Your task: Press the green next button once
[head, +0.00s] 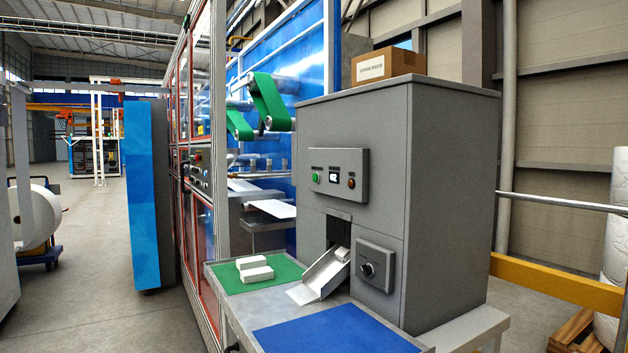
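The green button (315,177) is a small round button at the left end of a grey control panel (340,175). The panel is on the front of a grey cabinet (440,150). A small lit display (333,178) sits right of the green button, and a reddish-brown round button (351,183) is at the panel's right end. Nothing covers the green button. My gripper is not in view.
Below the panel, a metal chute (322,274) with a white block leads to a table with a green mat (232,281) bearing white blocks and an empty blue mat (345,333). A knob box (374,265) is beside the chute. A cardboard box (387,65) tops the cabinet.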

